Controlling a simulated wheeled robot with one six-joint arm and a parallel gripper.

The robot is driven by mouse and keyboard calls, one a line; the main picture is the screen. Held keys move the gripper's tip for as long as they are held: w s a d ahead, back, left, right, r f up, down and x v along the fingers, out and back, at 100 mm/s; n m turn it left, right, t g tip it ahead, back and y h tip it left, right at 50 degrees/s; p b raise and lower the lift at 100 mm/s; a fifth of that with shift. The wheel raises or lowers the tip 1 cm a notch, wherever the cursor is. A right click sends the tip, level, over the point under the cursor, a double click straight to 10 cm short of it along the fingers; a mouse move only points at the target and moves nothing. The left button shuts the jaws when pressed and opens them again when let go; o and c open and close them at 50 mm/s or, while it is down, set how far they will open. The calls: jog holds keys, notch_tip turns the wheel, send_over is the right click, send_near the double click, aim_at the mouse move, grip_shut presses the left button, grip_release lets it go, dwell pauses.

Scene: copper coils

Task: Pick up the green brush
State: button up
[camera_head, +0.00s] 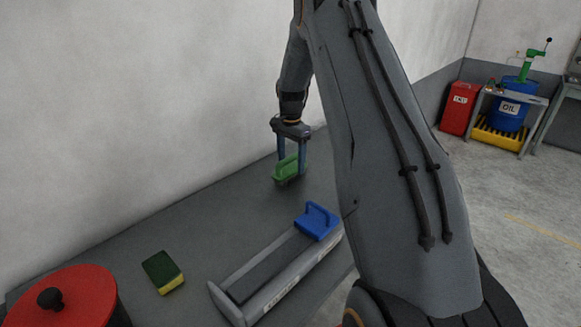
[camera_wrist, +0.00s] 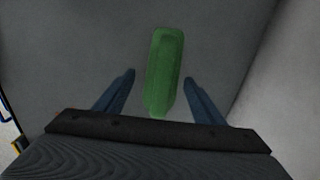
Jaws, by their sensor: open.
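In the wrist view the green brush (camera_wrist: 165,75) shows as a long green shape lengthwise between the fingers. My gripper (camera_head: 291,162) is open and points down over the brush, one finger on each side of it. In the wrist view my gripper (camera_wrist: 160,75) shows a gap between each finger and the brush. The underside of the brush is hidden.
A green and yellow sponge (camera_head: 163,271) and a red lidded pot (camera_head: 75,300) are at the left. The wall (camera_head: 130,100) rises close behind the brush. Bare table (camera_head: 215,225) lies left of the brush.

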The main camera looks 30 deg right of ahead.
aim_at(290, 168)
jog(key=shift+w+f+p, duration=0.2)
jog(key=shift+f+p, duration=0.4)
jog(key=shift+f, duration=1.1)
jog(key=shift+c, duration=0.4)
jog(key=c, duration=1)
jog(key=shift+r, duration=0.1)
notch_tip(290, 168, up, 10)
jog(key=b, duration=0.3)
